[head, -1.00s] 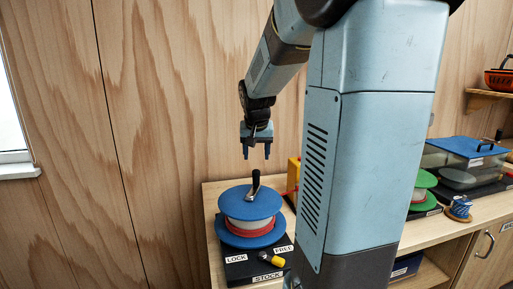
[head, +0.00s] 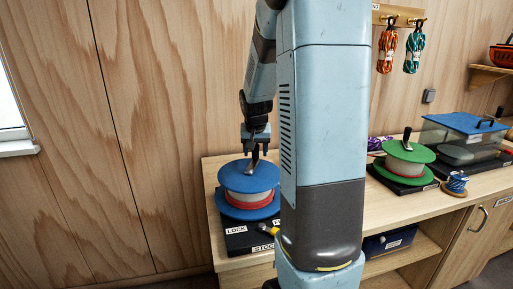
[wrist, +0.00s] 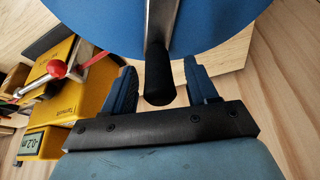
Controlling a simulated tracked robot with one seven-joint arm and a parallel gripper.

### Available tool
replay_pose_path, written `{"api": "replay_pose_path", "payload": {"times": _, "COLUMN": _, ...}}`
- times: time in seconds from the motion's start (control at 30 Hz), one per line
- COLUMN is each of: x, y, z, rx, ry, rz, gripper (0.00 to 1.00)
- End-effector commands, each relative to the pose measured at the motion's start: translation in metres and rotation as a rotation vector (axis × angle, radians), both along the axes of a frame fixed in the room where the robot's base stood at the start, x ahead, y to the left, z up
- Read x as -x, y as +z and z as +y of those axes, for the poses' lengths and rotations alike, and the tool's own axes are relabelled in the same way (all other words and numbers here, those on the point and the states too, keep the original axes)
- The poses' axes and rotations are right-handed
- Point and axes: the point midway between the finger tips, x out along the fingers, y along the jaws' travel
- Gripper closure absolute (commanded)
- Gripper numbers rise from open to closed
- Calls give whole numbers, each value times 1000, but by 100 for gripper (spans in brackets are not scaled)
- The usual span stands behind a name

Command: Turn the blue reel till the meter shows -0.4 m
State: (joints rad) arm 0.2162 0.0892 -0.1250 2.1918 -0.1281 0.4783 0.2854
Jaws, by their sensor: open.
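The blue reel (head: 250,177) stands on a black base with LOCK and STOCK labels, with red cord on its drum. Its crank has a metal arm and a black knob (wrist: 160,84). My gripper (head: 255,152) points down over the reel, open. In the wrist view its two blue fingers (wrist: 161,76) stand on either side of the black knob, with gaps showing. The yellow meter (wrist: 78,98) is at the left of the wrist view. Its display (wrist: 28,143) is small and upside down and seems to read -0.2 m. My arm hides the meter in the head view.
A yellow-and-black lever (head: 268,229) sits on the base's front. A green reel (head: 404,158) and a blue-lidded clear box (head: 467,135) stand farther right. A small blue spool (head: 456,184) is near the bench edge. Orange and teal ropes hang on the wall.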

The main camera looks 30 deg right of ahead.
Motion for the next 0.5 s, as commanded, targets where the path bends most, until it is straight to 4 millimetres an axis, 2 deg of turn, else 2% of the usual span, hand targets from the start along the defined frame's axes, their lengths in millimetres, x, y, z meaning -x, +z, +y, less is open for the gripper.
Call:
{"api": "replay_pose_path", "payload": {"times": 0.17, "x": 0, "y": 0, "z": 0, "rx": 0, "ry": 0, "rz": 0, "gripper": 42}}
{"api": "replay_pose_path", "payload": {"times": 0.5, "x": 0, "y": 0, "z": 0, "rx": 0, "ry": 0, "rz": 0, "gripper": 75}}
